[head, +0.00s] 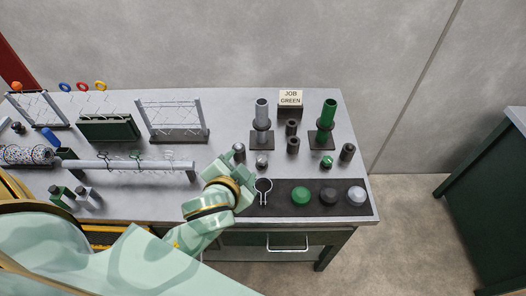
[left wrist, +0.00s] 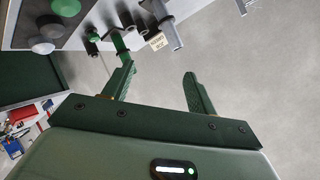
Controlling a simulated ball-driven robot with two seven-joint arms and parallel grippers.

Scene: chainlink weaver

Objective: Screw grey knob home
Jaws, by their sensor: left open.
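A light grey round knob (head: 356,195) lies on the dark mat (head: 280,206) at the bench's front right, right of a dark knob (head: 329,195) and a green knob (head: 300,196). The grey knob also shows at the upper left of the left wrist view (left wrist: 42,47). A grey post (head: 262,112) and a green post (head: 328,112) stand upright on dark bases behind the mat. My left gripper (head: 238,170) is over the mat's left end, apart from the knobs. In the left wrist view its fingers (left wrist: 160,74) are spread with nothing between them. My right gripper is not in view.
A sign reading "JOB GREEN" (head: 290,98) stands between the posts. Several short dark cylinders (head: 293,146) and small caps (head: 261,160) stand around the bases. A long grey bar (head: 130,165) and wire racks (head: 172,118) fill the left.

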